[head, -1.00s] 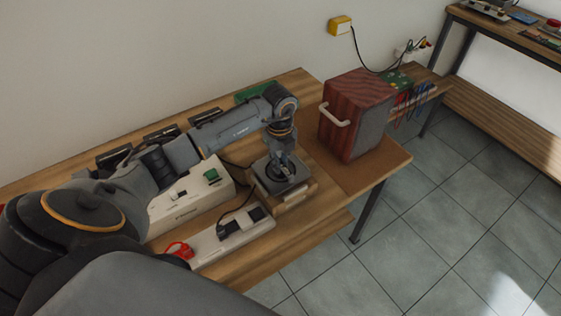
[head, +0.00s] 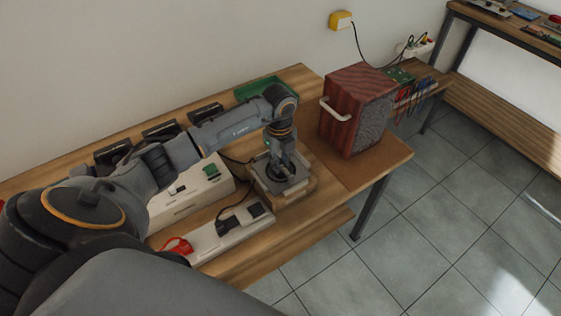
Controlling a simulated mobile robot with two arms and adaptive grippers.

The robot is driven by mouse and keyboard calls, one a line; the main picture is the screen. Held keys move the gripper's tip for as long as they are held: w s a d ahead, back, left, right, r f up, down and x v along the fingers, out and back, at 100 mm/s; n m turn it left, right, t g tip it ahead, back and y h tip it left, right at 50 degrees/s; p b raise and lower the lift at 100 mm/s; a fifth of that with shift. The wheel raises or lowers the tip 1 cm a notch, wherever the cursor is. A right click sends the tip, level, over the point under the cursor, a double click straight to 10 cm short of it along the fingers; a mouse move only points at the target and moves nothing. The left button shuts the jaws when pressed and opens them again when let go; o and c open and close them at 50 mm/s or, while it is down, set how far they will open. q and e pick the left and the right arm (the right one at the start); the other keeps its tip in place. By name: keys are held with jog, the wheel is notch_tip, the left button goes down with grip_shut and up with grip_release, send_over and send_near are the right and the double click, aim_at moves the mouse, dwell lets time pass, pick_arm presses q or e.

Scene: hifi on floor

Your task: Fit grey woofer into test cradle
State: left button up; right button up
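The grey woofer (head: 293,182) is a square grey frame with a dark round centre. It sits in or on the wooden test cradle (head: 299,194) on the bench; I cannot tell how deep it sits. My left gripper (head: 284,172) points down at the woofer's centre, and its fingers are at the dark middle. The fingertips are small and partly hidden against the dark centre, so I cannot tell whether they grip it. My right gripper is not in view.
A red-brown wooden speaker cabinet (head: 354,112) with a white handle stands right of the cradle on a brown mat (head: 385,160). White instruments (head: 190,192) stand left, with cables and a red clip (head: 177,246). A green tray (head: 262,88) lies behind my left arm.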

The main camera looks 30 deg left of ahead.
pick_arm(q)
jog(key=o, duration=0.3)
jog(key=shift+o, duration=0.2)
jog(key=shift+s+f, duration=0.1)
jog(key=shift+s, duration=0.05)
notch_tip(320, 180, up, 12)
dwell(0.4)
notch_tip(320, 180, up, 8)
jog(key=p, duration=0.6)
dwell(0.4)
